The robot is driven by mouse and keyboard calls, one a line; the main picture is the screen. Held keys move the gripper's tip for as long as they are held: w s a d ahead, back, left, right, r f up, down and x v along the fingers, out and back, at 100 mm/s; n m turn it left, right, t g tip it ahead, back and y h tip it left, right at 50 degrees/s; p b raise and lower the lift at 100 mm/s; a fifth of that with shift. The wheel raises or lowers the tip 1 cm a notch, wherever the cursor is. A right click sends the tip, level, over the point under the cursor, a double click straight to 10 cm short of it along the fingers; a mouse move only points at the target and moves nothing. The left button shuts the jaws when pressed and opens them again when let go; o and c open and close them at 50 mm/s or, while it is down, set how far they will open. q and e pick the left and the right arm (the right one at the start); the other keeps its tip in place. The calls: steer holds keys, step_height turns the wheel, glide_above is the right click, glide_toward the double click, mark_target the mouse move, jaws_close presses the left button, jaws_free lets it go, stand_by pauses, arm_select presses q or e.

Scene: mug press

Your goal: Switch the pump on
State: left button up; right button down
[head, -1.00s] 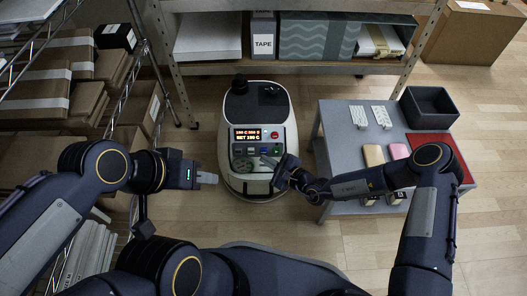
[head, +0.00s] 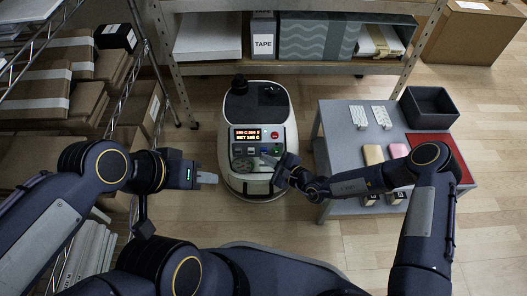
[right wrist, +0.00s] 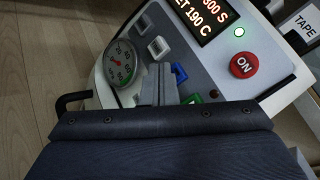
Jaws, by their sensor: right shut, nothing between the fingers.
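The white press machine (head: 259,187) stands on the floor in the middle of the head view. Its sloped panel has a lit display (head: 247,134), a red button (head: 274,135) and small switches. In the right wrist view the red button (right wrist: 244,65) reads ON, with a lit lamp (right wrist: 239,32) above it. A round gauge (right wrist: 122,63), two pale switches (right wrist: 158,46) and a green switch (right wrist: 211,96) also show. No pump label is readable. My right gripper (right wrist: 158,85) is shut and empty, over the panel between gauge and green switch. My left gripper (head: 208,177) is left of the machine, apart from it.
A grey table (head: 346,130) on the right holds pale strips, a dark bin (head: 430,105), a red mat and small blocks. A shelf (head: 290,68) with boxes stands behind the machine. A rack of cartons (head: 70,90) is on the left.

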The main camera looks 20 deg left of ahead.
steer(key=shift+w+a+f, duration=0.1)
steer(key=shift+w+a, duration=0.05)
steer(key=shift+w, duration=0.4)
stand_by(0.7)
steer(key=shift+s+d+r+p, duration=0.1)
steer(key=shift+s+d+p, duration=0.05)
steer(key=shift+s+p, duration=0.35)
steer(key=shift+s+d+r+p, duration=0.1)
steer(key=shift+s+p, duration=0.3)
steer(key=shift+p, duration=0.05)
